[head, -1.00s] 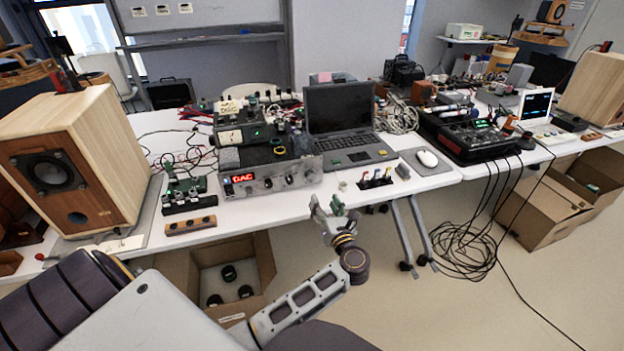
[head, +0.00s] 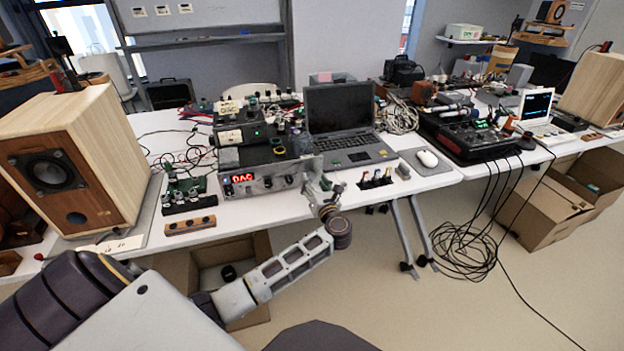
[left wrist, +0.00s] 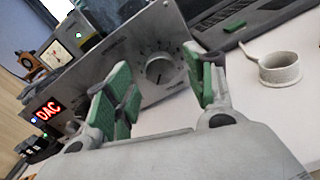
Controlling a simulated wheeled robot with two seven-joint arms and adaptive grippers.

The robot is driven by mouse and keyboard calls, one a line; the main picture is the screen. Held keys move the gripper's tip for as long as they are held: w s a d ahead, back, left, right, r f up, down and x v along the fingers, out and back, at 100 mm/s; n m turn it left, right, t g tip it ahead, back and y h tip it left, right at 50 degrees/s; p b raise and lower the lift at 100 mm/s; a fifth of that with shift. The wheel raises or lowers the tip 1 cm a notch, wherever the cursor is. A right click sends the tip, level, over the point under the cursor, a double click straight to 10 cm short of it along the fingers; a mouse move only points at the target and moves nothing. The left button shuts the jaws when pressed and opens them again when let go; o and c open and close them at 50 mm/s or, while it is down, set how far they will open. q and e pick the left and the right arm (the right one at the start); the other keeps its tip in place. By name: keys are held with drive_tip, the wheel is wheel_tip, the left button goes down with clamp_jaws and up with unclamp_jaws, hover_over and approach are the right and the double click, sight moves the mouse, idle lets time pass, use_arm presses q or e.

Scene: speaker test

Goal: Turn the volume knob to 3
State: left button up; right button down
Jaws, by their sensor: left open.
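The volume knob (left wrist: 159,69) is a round grey dial on the metal front panel (left wrist: 140,48) of the DAC unit, with small marks around it that I cannot read. In the head view the unit (head: 245,190) with its red DAC display sits at the table's front edge, and my gripper covers the panel's right end. My left gripper (head: 318,181) is open and empty in front of that end. In the left wrist view its green-padded fingers (left wrist: 160,68) stand apart, with the knob seen between them, beyond the tips. I see no contact. My right gripper is not in view.
A laptop (head: 340,112) stands behind and right of the unit. A wooden speaker (head: 75,160) stands at left.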

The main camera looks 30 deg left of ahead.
sight(310, 176)
use_arm(q)
drive_tip(key=shift+x, duration=0.9)
drive_tip(key=shift+w+a, duration=0.35)
drive_tip(key=shift+a, duration=0.05)
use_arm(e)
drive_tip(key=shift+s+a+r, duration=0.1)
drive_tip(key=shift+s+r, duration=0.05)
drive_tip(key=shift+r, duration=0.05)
use_arm(q)
drive_tip(key=c, duration=1)
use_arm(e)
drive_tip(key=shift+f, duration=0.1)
